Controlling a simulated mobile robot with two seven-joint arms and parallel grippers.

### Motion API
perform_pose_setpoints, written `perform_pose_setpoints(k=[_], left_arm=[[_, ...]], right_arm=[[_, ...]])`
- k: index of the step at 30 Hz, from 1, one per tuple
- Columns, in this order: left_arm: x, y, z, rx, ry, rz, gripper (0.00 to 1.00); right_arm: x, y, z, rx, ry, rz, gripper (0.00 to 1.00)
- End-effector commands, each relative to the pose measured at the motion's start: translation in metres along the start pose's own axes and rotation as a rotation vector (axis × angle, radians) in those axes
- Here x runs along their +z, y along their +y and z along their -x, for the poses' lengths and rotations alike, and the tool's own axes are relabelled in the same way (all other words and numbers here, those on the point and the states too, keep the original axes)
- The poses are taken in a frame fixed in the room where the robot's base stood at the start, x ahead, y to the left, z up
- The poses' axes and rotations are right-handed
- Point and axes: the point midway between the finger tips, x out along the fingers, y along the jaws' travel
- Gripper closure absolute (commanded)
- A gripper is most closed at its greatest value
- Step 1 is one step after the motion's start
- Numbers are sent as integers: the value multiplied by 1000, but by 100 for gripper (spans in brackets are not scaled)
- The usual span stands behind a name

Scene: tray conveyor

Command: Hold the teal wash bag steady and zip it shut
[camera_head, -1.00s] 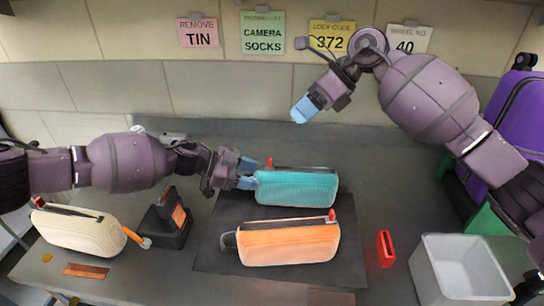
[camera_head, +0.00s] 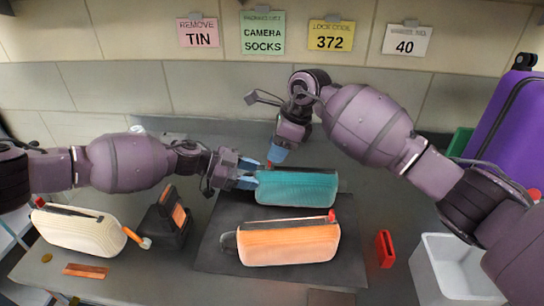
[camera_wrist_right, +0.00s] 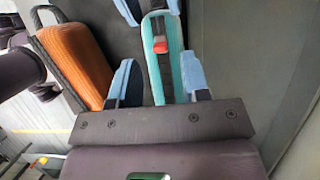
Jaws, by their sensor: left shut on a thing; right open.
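The teal wash bag (camera_head: 298,190) lies on the dark mat (camera_head: 208,235), behind the orange bag. My left gripper (camera_head: 247,175) is shut on its left end. My right gripper (camera_head: 277,155) is open, pointing down over the bag's left part, close to the red zip pull (camera_head: 269,164). In the right wrist view the open fingers (camera_wrist_right: 158,80) stand either side of the teal bag (camera_wrist_right: 158,82), with the red pull (camera_wrist_right: 159,46) a little beyond them. Whether the right fingers touch the bag I cannot tell. The zip's state is not clear.
An orange bag (camera_head: 290,245) lies in front on the mat. A cream bag (camera_head: 82,232) and a dark stand (camera_head: 165,220) are at left. A red item (camera_head: 385,250) and a grey bin (camera_head: 455,268) are at right. A purple suitcase (camera_head: 510,125) stands far right.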

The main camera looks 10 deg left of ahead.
Motion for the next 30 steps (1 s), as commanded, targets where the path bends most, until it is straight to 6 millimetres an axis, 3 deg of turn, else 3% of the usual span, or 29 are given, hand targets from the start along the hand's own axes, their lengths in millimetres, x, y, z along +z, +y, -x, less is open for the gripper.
perform_pose_setpoints(k=[7, 19, 27, 30], left_arm=[[2, 2, -1, 3, -1, 1, 100], [2, 2, -1, 3, -1, 1, 100], [2, 2, -1, 4, -1, 1, 100], [2, 2, -1, 4, -1, 1, 100]], right_arm=[[0, 0, -28, 2, -1, -1, 57], [0, 0, -34, 0, -1, -1, 57], [0, 0, -34, 0, -1, -1, 99], [0, 0, -34, 0, -1, -1, 100]])
